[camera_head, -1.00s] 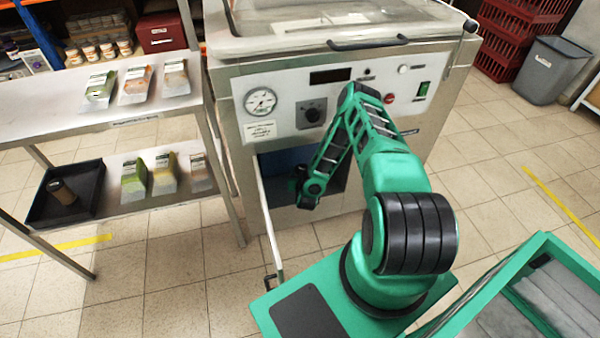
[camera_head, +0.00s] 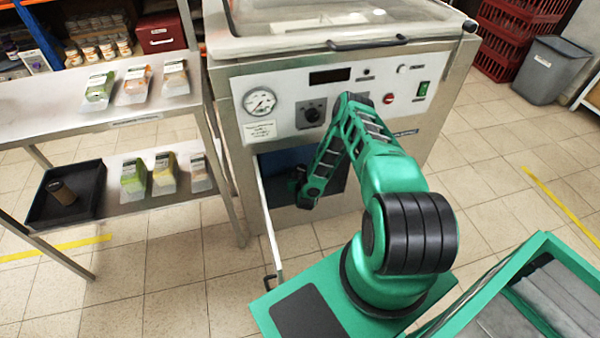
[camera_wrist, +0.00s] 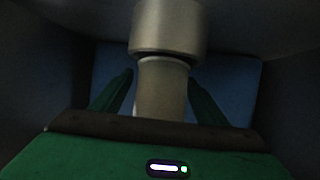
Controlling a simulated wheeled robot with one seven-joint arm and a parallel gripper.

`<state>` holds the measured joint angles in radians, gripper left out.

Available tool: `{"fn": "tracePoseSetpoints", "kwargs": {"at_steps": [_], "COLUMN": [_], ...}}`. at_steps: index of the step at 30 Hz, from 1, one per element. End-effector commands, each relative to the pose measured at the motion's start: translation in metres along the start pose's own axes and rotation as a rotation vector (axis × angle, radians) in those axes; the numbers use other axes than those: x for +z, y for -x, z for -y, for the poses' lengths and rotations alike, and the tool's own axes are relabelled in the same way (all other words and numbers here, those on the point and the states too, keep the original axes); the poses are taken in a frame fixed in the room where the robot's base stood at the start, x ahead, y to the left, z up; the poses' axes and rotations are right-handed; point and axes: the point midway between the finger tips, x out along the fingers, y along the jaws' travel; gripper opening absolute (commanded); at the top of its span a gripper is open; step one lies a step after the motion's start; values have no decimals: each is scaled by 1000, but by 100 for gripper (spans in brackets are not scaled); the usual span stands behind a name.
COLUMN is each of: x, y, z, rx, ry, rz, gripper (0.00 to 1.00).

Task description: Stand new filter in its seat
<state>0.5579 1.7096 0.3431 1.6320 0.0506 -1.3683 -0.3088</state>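The filter (camera_wrist: 162,92) is a beige cylinder, upright in the dark cavity in the wrist view. My gripper (camera_wrist: 161,78) has its two green fingers on either side of it, with the tips against its sides, so it looks shut on the filter. A wider grey metal cylinder (camera_wrist: 170,27) sits directly above, over the filter's top end; I cannot tell whether they touch. The filter's lower end and anything under it are hidden behind my palm. In the head view my arm reaches into the machine's open lower compartment (camera_head: 270,165).
The compartment's door (camera_head: 268,225) stands open beside my arm. A dark tray (camera_head: 92,205) on the lower shelf holds a brown cylinder (camera_head: 61,192). Several packets stand on both shelves. The blue back wall (camera_wrist: 235,85) is close beyond my fingers.

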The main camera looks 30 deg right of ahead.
Motion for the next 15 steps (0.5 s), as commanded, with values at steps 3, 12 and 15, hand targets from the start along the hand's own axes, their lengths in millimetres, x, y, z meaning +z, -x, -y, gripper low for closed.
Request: {"fn": "tracePoseSetpoints", "kwargs": {"at_steps": [3,12,15], "x": [-1,-2,-3], "y": [0,18,36], "z": [0,0,0], "rx": [0,0,1], "ry": [0,-2,-1], "rz": [-3,-3,-4], "gripper": [68,68,68]}}
